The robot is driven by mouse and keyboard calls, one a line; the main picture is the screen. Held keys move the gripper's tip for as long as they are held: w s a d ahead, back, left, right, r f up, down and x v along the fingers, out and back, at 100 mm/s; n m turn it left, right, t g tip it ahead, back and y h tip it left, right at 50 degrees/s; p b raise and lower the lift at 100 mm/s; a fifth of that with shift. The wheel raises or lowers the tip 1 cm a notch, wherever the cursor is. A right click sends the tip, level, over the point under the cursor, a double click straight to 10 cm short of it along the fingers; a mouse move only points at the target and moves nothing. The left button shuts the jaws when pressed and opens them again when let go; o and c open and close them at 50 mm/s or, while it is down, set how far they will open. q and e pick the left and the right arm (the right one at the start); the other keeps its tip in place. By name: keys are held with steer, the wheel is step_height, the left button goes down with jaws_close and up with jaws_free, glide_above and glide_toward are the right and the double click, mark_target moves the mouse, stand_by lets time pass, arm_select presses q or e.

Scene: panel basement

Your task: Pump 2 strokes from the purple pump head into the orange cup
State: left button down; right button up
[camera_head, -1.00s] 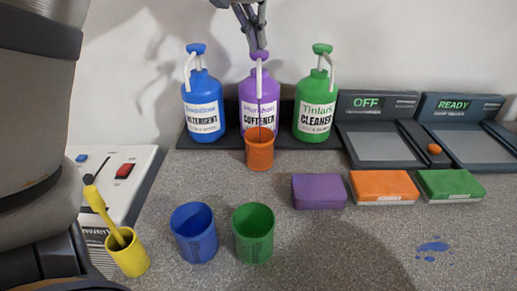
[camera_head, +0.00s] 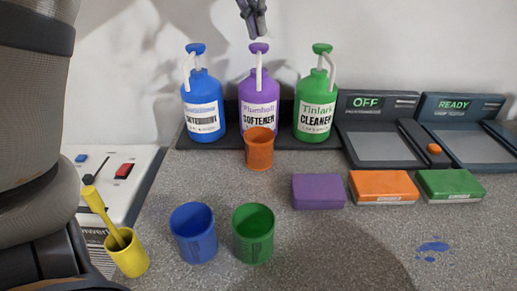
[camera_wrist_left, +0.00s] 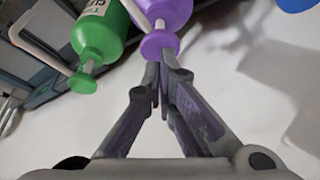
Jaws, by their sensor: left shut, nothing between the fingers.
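The purple bottle (camera_head: 259,92) labelled softener stands upright in the back row. Its purple pump head (camera_head: 258,47) is up, and a white spout curves down its front. The pump head also shows in the left wrist view (camera_wrist_left: 159,43). My left gripper (camera_head: 256,36) is shut and empty, with its tips just above the pump head and a small gap between them in the head view. The orange cup (camera_head: 260,150) stands upright in front of the purple bottle, below the spout; I cannot tell what it holds. My right gripper is not in view.
A blue bottle (camera_head: 203,104) and a green bottle (camera_head: 317,108) flank the purple one on a dark tray. Blue (camera_head: 193,236) and green (camera_head: 253,236) cups, a yellow cup (camera_head: 130,256), coloured blocks and two panels (camera_head: 380,146) stand around. The front right counter is mostly clear, with a blue spill.

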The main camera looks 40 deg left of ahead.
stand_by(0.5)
arm_select(q)
step_height(320, 180, up, 6)
stand_by(0.5)
